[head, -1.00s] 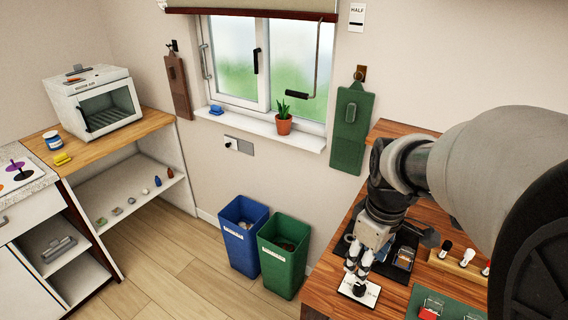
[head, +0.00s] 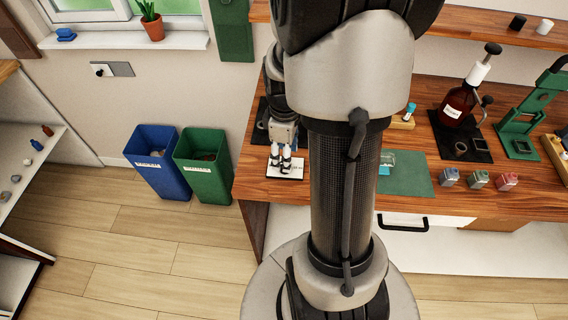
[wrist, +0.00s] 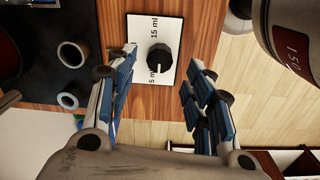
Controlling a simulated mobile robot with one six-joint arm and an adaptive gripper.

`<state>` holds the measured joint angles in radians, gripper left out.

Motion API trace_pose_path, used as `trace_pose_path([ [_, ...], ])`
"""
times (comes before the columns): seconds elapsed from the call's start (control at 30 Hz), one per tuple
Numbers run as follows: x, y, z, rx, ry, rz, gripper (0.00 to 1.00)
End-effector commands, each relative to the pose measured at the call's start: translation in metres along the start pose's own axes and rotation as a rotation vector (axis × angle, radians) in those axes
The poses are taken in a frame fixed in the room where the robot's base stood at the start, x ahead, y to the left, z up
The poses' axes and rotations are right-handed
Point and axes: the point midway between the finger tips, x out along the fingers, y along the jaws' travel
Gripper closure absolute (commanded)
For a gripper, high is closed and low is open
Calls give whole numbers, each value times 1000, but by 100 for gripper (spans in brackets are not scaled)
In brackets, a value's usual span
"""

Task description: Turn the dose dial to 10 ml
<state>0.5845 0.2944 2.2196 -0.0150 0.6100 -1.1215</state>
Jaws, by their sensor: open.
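The dose dial is a round black knob (wrist: 160,57) on a white card (wrist: 169,28) in the wrist view. The printed marks "15 ml" and "5 ml" show beside it; I see no readable 10 ml mark, and my left finger covers part of the card's edge. I cannot tell which mark the knob points at. My gripper (wrist: 163,72) is open, its fingers on either side of the knob in the picture, with no clear contact. In the head view my gripper (head: 286,161) is over the white card (head: 285,174) at the counter's left end; the knob is hidden there.
The wooden counter (head: 440,170) holds a green mat (head: 410,176), a brown bottle (head: 458,101), a green press (head: 525,125) and several small boxes. Blue (head: 152,173) and green (head: 203,178) bins stand on the floor to the left. My arm hides the counter's middle.

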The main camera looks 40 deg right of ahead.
Motion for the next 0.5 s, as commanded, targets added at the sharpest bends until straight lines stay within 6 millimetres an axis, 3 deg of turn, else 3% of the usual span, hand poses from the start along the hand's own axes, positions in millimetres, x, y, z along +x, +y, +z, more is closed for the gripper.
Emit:
trace_pose_path([
  [0.03,13,-1,0,0,-1,-3,52],
  [0.2,33,0,0,0,0,-1,52],
  [0.5,41,0,0,0,1,2,52],
])
